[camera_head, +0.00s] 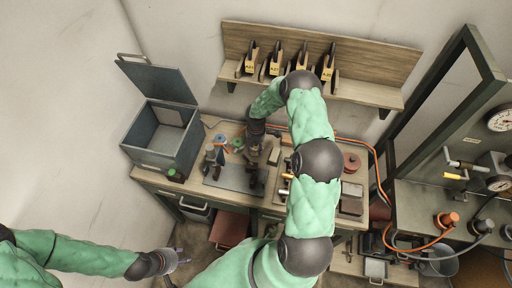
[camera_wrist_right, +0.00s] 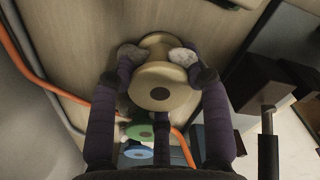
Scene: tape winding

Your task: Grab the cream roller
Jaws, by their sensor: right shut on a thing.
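The cream roller (camera_wrist_right: 158,90) is a spool with a wide round flange and a dark centre hole. It shows in the right wrist view between the fingers of my right gripper (camera_wrist_right: 160,60), whose pale fingertips press on it from both sides below the far flange. In the head view my right gripper (camera_head: 254,152) reaches down over the workbench, and I cannot make out the roller there. My left gripper (camera_head: 176,266) hangs at the bottom left, away from the bench. It is too small to tell whether it is open.
A green spool (camera_wrist_right: 139,130) and a blue spool (camera_wrist_right: 138,152) are close to the cream roller. An orange hose (camera_head: 376,163) runs along the bench (camera_head: 147,179). A grey open-lidded box (camera_head: 148,150) stands at the left. A wooden shelf (camera_head: 368,92) holds several labelled stands behind.

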